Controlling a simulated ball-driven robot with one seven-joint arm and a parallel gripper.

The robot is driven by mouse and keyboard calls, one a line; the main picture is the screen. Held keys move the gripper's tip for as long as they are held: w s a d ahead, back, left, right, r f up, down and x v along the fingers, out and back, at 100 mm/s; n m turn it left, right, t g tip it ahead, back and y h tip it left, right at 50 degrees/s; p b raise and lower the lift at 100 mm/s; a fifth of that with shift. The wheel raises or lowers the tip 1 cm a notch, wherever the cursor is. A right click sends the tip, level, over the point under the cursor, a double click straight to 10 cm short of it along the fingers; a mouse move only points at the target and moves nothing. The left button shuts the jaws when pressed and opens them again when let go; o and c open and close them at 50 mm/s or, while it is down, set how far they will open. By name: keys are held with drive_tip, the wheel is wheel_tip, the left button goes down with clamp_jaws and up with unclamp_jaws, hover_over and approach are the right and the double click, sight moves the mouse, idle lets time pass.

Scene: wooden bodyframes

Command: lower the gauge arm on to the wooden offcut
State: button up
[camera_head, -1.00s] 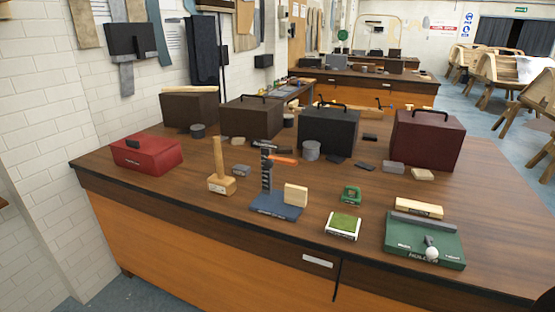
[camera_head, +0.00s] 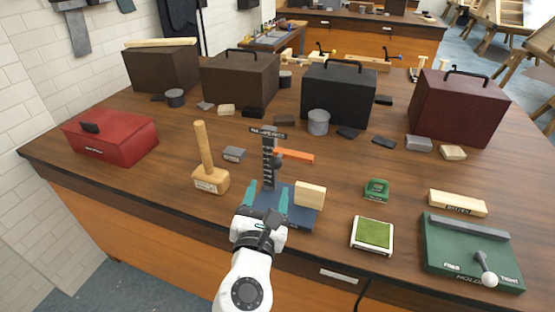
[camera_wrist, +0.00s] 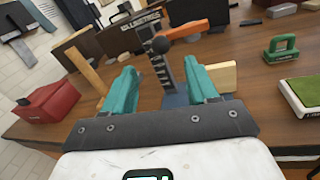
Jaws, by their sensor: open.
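The gauge is a dark upright scale post on a blue base (camera_head: 302,222), standing on the wooden bench. Its orange gauge arm (camera_head: 295,156) sticks out to the right near the top of the post, raised well above the wooden offcut (camera_head: 309,195). The offcut is a pale block upright on the right of the base. A dark round knob (camera_wrist: 161,45) shows on the post in the wrist view. My gripper (camera_head: 266,198) has teal fingers, open and empty, in front of the post. In the wrist view my gripper (camera_wrist: 163,85) has the post between its fingers in the picture; touching is not visible.
A wooden mallet (camera_head: 209,179) stands left of the gauge, with a red box (camera_head: 112,140) beyond it. To the right are a green-topped pad (camera_head: 373,235), a small green object (camera_head: 377,189) and a green tray with a lever (camera_head: 455,255). Dark cases stand behind.

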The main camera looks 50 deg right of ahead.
sight(275, 167)
drive_tip(key=p+x, duration=0.1)
drive_tip(key=x, duration=0.8)
drive_tip(key=shift+w+d, duration=0.1)
clamp_jaws()
idle(0.4)
